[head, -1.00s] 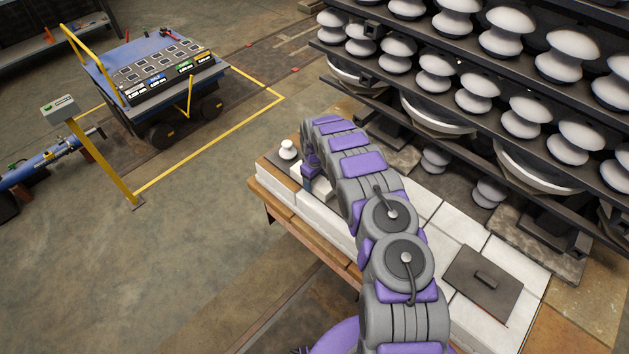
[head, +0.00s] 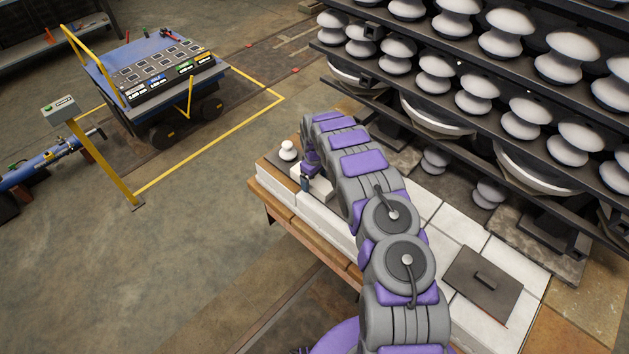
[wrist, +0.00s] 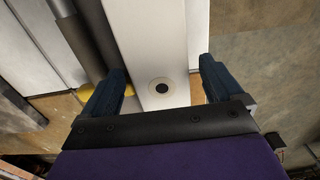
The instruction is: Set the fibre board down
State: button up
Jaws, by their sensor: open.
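A pale, long white piece that looks like the fibre board (wrist: 158,40) runs between the two fingers of my gripper (wrist: 160,78) in the wrist view. It has a round mark with a dark centre near my palm. In the head view my gripper (head: 306,182) is low over the far left end of the white-topped bench (head: 345,228). A white block (head: 320,188) shows beside it, partly hidden by my arm.
A small white insulator (head: 287,150) stands on the bench's far left corner. A dark plate with a handle (head: 485,283) lies at the right. Racks of insulators (head: 435,75) rise behind. Open floor lies left of the bench.

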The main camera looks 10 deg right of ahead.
notch_tip(320, 180, up, 10)
jog(key=p, duration=0.1)
notch_tip(320, 180, up, 14)
jog(key=m+h, duration=0.1)
jog(key=m, duration=0.1)
send_over(314, 179)
jog(key=s+d, duration=0.3)
jog(key=s, duration=0.5)
jog(key=s+r+m, duration=0.2)
jog(key=s+r, duration=0.8)
jog(key=s, duration=0.2)
jog(key=s+a+r+m+g, duration=0.1)
jog(key=s+r, duration=0.1)
jog(key=s, duration=1.4)
jog(key=s+a+r+m+y, duration=0.1)
jog(key=s+r+m, duration=0.1)
jog(key=s, duration=1.4)
jog(key=shift+s+a+r+g, duration=0.4)
jog(key=shift+r, duration=0.05)
notch_tip(314, 179, down, 3)
jog(key=b, duration=0.3)
